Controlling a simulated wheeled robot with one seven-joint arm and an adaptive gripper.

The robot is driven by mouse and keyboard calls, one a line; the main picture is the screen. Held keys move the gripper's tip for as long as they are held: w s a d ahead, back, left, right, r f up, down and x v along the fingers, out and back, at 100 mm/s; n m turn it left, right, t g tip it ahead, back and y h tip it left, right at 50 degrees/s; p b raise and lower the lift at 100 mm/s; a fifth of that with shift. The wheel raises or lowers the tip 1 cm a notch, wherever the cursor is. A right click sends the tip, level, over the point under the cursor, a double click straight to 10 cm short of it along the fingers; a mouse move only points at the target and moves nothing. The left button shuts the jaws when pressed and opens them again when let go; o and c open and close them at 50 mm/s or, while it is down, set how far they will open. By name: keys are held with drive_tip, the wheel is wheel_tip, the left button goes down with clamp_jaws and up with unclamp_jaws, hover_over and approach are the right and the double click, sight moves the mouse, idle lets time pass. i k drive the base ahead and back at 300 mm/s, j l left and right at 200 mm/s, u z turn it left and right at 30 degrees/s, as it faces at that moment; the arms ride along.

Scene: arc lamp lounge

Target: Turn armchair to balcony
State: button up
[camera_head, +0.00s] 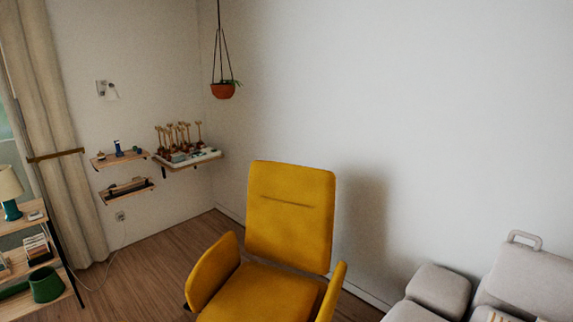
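A yellow armchair (290,217) stands upright on the wood floor in the middle of the head view. Its backrest is toward the white wall behind it. Its seat and armrests face the camera, turned slightly left, and the front of the seat is cut off by the bottom edge. No balcony door shows clearly; a beige curtain (62,150) hangs at the left, with a strip of greenish pane at the far left edge. My gripper is not in view.
A shelf unit (72,268) with a lamp (10,192) and a green pot (46,284) stands at the left. A grey sofa (515,280) is at the lower right. Floor (150,265) left of the armchair is mostly clear.

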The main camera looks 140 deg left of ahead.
sight(256, 292)
drive_tip(key=u, duration=4.4)
drive_tip(key=i+j+z, duration=0.35)
drive_tip(key=i+j, duration=0.65)
drive_tip(key=i, duration=0.3)
drive_tip(key=i+j+z, duration=0.4)
drive_tip(key=i+j, duration=0.75)
drive_tip(key=j, duration=0.15)
